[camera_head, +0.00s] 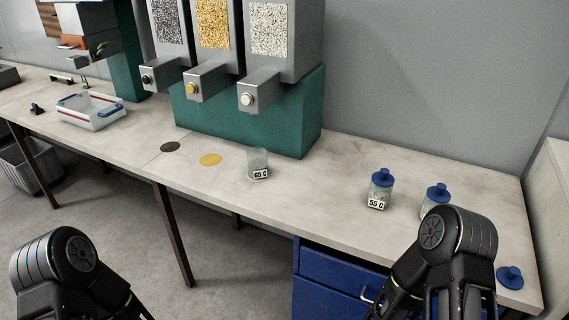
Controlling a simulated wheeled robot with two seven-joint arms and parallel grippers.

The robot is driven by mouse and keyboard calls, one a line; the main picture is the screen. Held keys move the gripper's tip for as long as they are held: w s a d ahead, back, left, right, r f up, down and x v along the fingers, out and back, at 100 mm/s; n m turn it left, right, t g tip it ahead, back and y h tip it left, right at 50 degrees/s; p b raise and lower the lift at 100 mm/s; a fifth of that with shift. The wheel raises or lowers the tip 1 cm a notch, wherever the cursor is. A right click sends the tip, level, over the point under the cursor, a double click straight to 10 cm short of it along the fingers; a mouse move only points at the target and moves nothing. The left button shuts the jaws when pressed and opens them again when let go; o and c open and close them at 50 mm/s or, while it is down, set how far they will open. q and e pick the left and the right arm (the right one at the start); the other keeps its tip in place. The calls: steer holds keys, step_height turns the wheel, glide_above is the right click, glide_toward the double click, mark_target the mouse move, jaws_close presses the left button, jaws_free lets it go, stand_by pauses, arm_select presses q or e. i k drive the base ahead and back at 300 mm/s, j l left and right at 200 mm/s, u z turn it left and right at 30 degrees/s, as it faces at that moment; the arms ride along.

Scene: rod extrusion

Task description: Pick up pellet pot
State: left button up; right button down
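An open clear pot (258,158) labelled "65 C" stands upright on the bench below the dispensers and looks mostly empty. A second pot (380,191) labelled "55 C" stands to the right with a blue knobbed lid on. Another blue-lidded pot (433,200) stands beside it, partly hidden behind my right arm. A loose blue lid (510,277) lies at the bench's right end. My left arm shows at the bottom left and my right arm at the bottom right. No gripper fingertips show for either arm, and both arms appear apart from the pots.
Three dispensers hold black, yellow and white pellets, with the white one (268,40) at right. Black (170,147) and yellow (210,160) discs mark the bench (310,175). Blue drawers (325,268) are below. Bench between pots is clear.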

mark_target(257, 156)
steer(key=z, duration=1.7)
steer(key=k+j, duration=0.45)
steer(key=j, duration=0.15)
steer(key=k+j, duration=0.5)
steer(key=j, duration=0.1)
